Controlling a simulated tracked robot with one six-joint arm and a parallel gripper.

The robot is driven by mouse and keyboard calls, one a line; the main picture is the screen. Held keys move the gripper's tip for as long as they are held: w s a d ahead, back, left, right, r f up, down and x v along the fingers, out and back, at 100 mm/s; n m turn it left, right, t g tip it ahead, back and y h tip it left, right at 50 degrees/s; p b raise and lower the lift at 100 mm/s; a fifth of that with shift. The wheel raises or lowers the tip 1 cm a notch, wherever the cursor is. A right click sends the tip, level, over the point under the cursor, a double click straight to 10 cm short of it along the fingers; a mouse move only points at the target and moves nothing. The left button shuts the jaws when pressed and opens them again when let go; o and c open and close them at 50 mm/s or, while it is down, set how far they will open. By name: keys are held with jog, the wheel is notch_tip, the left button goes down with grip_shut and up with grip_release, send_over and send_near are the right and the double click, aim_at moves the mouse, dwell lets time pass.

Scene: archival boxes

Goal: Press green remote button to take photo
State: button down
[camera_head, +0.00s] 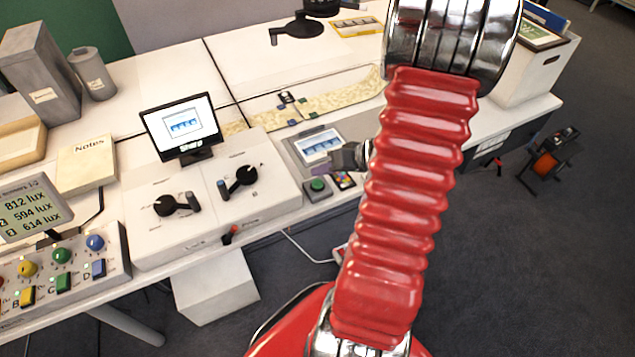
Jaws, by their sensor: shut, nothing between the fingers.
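The green remote button (317,184) sits on a small grey box at the front edge of the white table, right of the crank console. My red arm crosses the right half of the view and hides part of the table. My gripper (336,160) shows as a dark metal end at the arm's left side. It is shut and empty, just above and right of the green button in the picture. I cannot tell its height above the table, and no contact with the button shows.
A small monitor (183,127) stands behind the white console with two black cranks (240,178). A control box with coloured knobs (61,255) is at left.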

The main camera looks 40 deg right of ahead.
aim_at(322, 184)
jog(key=shift+f, duration=0.8)
jog(key=shift+f, duration=0.85)
dwell(2.4)
jog(key=shift+r, duration=0.95)
jog(key=shift+r, duration=2.5)
